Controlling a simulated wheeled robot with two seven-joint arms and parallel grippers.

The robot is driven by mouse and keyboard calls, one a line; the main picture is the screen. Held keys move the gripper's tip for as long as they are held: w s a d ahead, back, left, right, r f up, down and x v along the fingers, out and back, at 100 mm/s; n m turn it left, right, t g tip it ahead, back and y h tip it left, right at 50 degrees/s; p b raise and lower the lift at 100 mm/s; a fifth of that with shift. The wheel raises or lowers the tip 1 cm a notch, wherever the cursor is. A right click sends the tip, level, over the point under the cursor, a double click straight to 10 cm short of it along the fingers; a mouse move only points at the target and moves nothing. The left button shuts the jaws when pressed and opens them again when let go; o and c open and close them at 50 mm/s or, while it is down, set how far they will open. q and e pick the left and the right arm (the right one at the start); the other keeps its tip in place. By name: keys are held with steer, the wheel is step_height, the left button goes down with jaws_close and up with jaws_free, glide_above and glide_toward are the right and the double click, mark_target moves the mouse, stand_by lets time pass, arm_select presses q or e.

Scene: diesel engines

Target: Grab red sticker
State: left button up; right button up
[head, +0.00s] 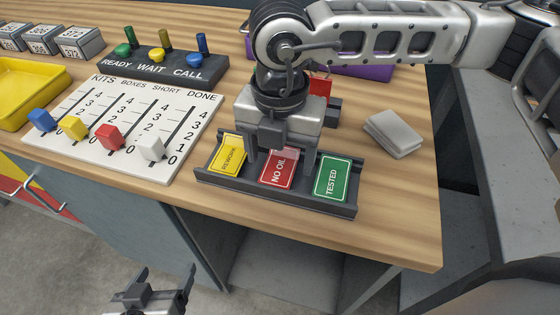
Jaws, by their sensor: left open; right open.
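The red sticker (273,178), marked "NO OIL", lies in the middle slot of a dark tray (285,203) near the table's front edge. A yellow sticker (226,158) lies to its left and a green "TESTED" sticker (332,181) to its right. My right gripper (280,165) is over the red sticker, pointing down, with its fingers apart. The fingers overlap the sticker's upper part; I cannot tell whether they touch it. My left gripper (151,281) is open and empty, low in front of the table at the bottom of the view.
A white board (180,108) with coloured sliders lies left of the tray. Behind it is a grey READY-WAIT-CALL panel (165,67) with pegs. A stack of grey cloths or pads (394,134) lies to the right. A yellow bin (30,90) is far left. The table's right front is clear.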

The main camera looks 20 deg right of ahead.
steer(key=shift+f+b, duration=0.4)
steer(key=shift+b, duration=0.15)
stand_by(0.6)
steer(key=shift+c, duration=0.3)
steer(key=c, duration=1)
